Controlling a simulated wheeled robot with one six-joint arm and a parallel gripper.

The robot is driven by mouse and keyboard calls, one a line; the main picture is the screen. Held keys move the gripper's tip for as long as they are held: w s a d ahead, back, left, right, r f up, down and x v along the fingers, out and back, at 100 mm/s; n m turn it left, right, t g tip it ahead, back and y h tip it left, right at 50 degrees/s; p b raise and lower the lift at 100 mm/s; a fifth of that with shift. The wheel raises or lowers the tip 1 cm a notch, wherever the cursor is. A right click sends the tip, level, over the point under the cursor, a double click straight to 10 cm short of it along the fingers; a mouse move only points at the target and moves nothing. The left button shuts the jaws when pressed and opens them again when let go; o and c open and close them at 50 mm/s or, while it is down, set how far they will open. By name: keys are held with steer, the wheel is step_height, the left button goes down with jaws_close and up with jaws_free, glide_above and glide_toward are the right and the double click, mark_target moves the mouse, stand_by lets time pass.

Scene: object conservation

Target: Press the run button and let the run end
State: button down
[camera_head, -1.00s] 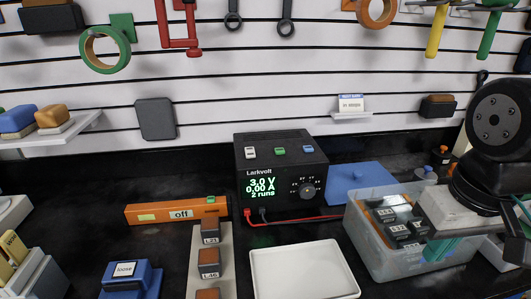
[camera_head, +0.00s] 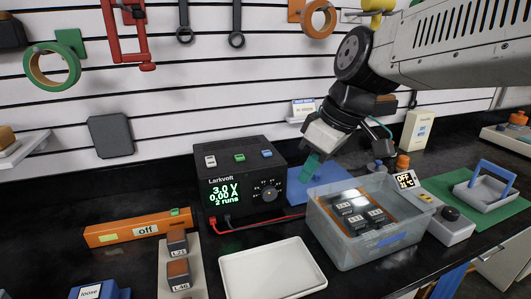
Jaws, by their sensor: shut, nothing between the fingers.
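The black Larkvolt power supply (camera_head: 246,183) stands at the middle of the bench. Its green display reads 3.0 V, 0.00 A and 2 runs. On its top are a white button (camera_head: 210,161), a green button (camera_head: 240,157) and a blue button (camera_head: 267,153); I cannot read which is the run button. A dial (camera_head: 269,193) is on its front. My gripper (camera_head: 309,170), with teal fingers, is shut and empty. It hangs tilted downward just right of the supply's top, apart from the buttons in the picture.
A clear bin (camera_head: 345,243) with dark blocks stands right of the supply. A white tray (camera_head: 272,270) lies in front. An orange bar (camera_head: 138,230) marked "off" lies left, beside a rack with dark blocks (camera_head: 178,270). A red lead (camera_head: 265,225) runs along the bench.

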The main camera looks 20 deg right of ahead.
steer(key=w+r+n+t+y, duration=0.15)
steer(key=w+n, duration=0.25)
steer(key=w, duration=0.6)
step_height(320, 180, up, 2)
steer(key=r+n+t+y, duration=0.1)
steer(key=n+t+y, duration=0.15)
steer(key=n, duration=0.35)
glide_above(270, 152)
steer(key=h, duration=0.1)
steer(key=shift+s+f, duration=0.1)
steer(key=shift+f, duration=0.15)
steer(key=shift+f, duration=4.45)
steer(key=shift+f, duration=0.4)
